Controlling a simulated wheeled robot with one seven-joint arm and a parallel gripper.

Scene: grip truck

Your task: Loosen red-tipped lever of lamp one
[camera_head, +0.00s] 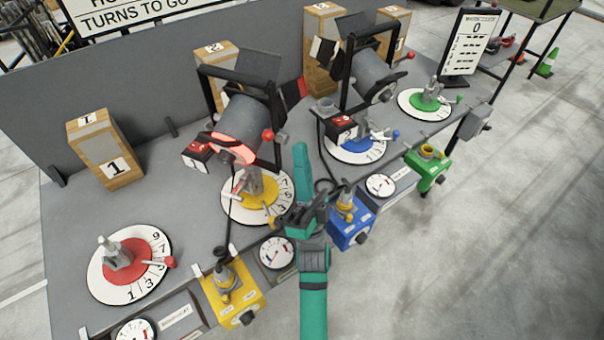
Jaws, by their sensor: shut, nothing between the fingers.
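The left lamp (241,128) is a grey cylinder in a black yoke, with its front rim glowing red.
A second lamp (372,77) stands to the right with its own red-tipped lever (410,53). Numbered dials in red (133,251), yellow (280,214), blue and green lie on the grey bench. Wooden blocks (106,148) stand behind. A black cable hangs beside the left lamp.

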